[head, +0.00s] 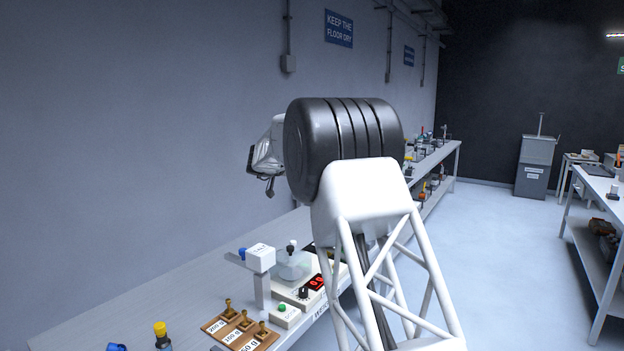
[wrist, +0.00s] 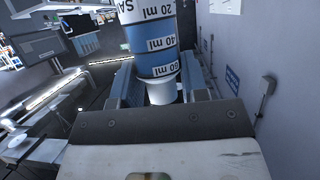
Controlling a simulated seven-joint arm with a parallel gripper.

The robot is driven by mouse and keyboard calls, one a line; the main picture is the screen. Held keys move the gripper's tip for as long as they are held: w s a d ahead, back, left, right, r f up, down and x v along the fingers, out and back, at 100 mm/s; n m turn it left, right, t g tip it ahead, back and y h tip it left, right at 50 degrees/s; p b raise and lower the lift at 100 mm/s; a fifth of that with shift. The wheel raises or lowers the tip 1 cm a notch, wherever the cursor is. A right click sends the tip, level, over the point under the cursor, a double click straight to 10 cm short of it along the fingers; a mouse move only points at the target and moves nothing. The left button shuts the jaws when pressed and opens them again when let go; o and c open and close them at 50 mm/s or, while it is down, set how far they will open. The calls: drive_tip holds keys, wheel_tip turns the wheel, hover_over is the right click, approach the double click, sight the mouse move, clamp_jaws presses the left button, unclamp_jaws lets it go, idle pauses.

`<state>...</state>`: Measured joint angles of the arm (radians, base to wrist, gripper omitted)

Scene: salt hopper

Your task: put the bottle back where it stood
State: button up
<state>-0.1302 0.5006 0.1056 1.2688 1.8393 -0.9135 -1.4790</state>
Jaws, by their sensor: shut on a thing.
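My gripper (wrist: 158,88) is shut on the bottle (wrist: 148,38), which shows between its two fingers in the wrist view. The bottle has white and blue bands marked 20 ml, 40 ml and 60 ml, and a white end nearest the gripper's palm. Its far end is cut off by the picture's top edge. In the head view my gripper (head: 268,184) shows only in part, high above the bench and left of my black arm joint. I cannot make out the held bottle in the head view.
On the bench (head: 140,300) stand a scale (head: 290,291) with a red display, a white stand (head: 261,260) and a wooden block (head: 240,331) with labelled brass weights. A yellow-capped bottle (head: 161,335) is at the front left. My arm hides part of the bench. A wall (head: 150,120) runs behind.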

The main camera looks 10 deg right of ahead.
drive_tip(key=s+a+m+g+h, duration=0.2)
drive_tip(key=s+a+m+g, duration=0.15)
drive_tip(key=a, duration=0.55)
drive_tip(key=s+a+f+m+g, duration=0.4)
drive_tip(key=s+a+f, duration=0.9)
drive_tip(key=s, duration=0.2)
drive_tip(key=s+a+f+m+g, duration=0.4)
drive_tip(key=s+a+f, duration=0.8)
drive_tip(key=s, duration=0.4)
drive_tip(key=shift+a+f+g+h, duration=0.35)
drive_tip(key=shift+f+g+h, duration=0.1)
drive_tip(key=shift+g, duration=0.1)
drive_tip(key=shift+s+f, duration=0.1)
drive_tip(key=shift+f, duration=0.05)
drive_tip(key=shift+f, duration=3.2)
drive_tip(key=shift+f, duration=0.35)
